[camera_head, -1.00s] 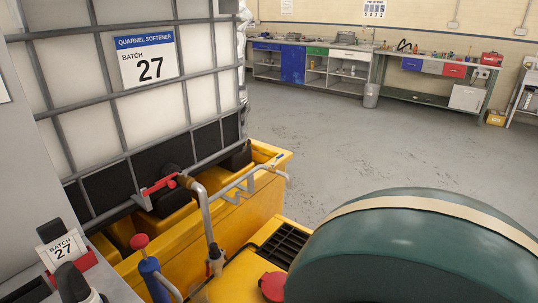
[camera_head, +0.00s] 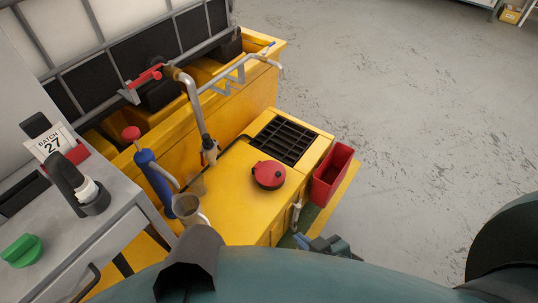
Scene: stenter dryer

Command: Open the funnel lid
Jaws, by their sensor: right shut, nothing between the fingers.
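A round red lid (camera_head: 269,175) with a dark knob-like spot on top lies flat on the yellow cabinet top (camera_head: 235,205), just in front of a black grate. It looks closed; I take it for the funnel lid, and what is under it is hidden. My right gripper (camera_head: 318,243) shows small and partly hidden at the cabinet's lower right side, below and right of the red lid and apart from it. It looks shut and empty. My left gripper is not in view.
A black grate (camera_head: 284,140) and an open red bin (camera_head: 333,174) are beside the lid. A blue hand pump (camera_head: 154,180), a bent metal pipe (camera_head: 196,110) and a clear cup (camera_head: 187,207) stand to the left. Grey floor is free at right.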

